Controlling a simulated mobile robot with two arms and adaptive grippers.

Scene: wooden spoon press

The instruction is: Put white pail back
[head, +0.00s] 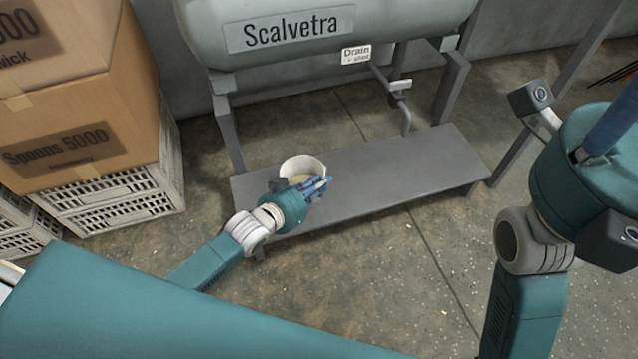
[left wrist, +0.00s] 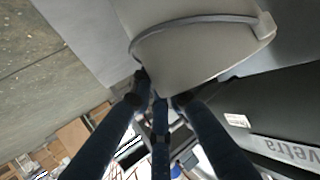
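The white pail (head: 303,164) is over the left end of the low grey bench under the tank, its open top facing up and something pale yellow inside. In the left wrist view the pail (left wrist: 205,55) fills the top middle, right at the fingertips. My left gripper (head: 318,185) is at the pail's near side; its blue fingers are drawn close together and look shut on the pail's edge. The fingers (left wrist: 160,98) hide part of that edge. I cannot tell whether the pail's base touches the bench. My right gripper (head: 612,118) is cut off at the right edge, so its state is unclear.
The grey bench (head: 400,175) is bare to the right of the pail. Above it hang the tank (head: 400,20) and a drain pipe (head: 399,92). Cardboard boxes (head: 80,130) on white crates (head: 110,205) stand at the left. The floor in front is clear.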

